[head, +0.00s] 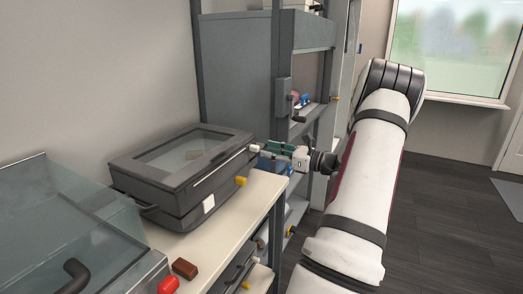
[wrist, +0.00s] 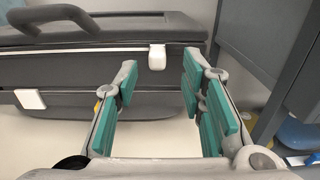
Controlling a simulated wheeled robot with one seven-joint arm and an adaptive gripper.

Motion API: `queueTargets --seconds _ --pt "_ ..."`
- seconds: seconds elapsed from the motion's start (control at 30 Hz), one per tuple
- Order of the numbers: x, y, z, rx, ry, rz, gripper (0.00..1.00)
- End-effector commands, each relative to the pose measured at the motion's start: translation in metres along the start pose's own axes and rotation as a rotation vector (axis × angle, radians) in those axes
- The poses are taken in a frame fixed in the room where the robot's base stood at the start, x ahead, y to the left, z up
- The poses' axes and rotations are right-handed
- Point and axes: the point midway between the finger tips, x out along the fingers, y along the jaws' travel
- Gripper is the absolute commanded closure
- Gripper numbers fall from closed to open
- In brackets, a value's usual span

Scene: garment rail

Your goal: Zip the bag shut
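The bag (head: 150,165) is a dark grey case with a clear window in its lid, lying on a pale bench. A light strip, seemingly the zip line, runs along its upper front edge. A small white tab (wrist: 157,57), apparently the zip pull, sits at the strip's right end near the bag's corner in the wrist view. My gripper (head: 262,147) is at the bag's right end in the head view. In the wrist view my gripper (wrist: 160,72) is open, its teal-padded fingers to either side of the tab. Contact cannot be told.
A white patch (head: 209,203) and a yellow piece (head: 241,181) show at the bag's front. A clear-walled box (head: 75,235) stands at near left, with a brown block (head: 185,268) beside it. A grey shelf rack (head: 238,70) rises behind the bag. Open floor lies right.

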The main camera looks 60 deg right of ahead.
Motion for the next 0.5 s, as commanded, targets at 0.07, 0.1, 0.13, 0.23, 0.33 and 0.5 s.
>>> queueTargets --seconds 0.07,0.1,0.13,0.23,0.33,0.5 --pt "-0.018 -0.001 0.0 0.0 0.001 -0.003 0.63" --pt "-0.027 -0.001 0.0 0.0 0.001 -0.004 0.63" --pt "-0.032 -0.001 0.0 0.0 0.001 -0.003 0.63" --pt "-0.049 -0.001 0.0 0.0 0.001 -0.003 0.63" --pt "-0.061 -0.001 0.0 0.0 0.001 -0.001 0.63" --pt "-0.072 -0.001 0.0 0.0 -0.001 -0.001 0.63"
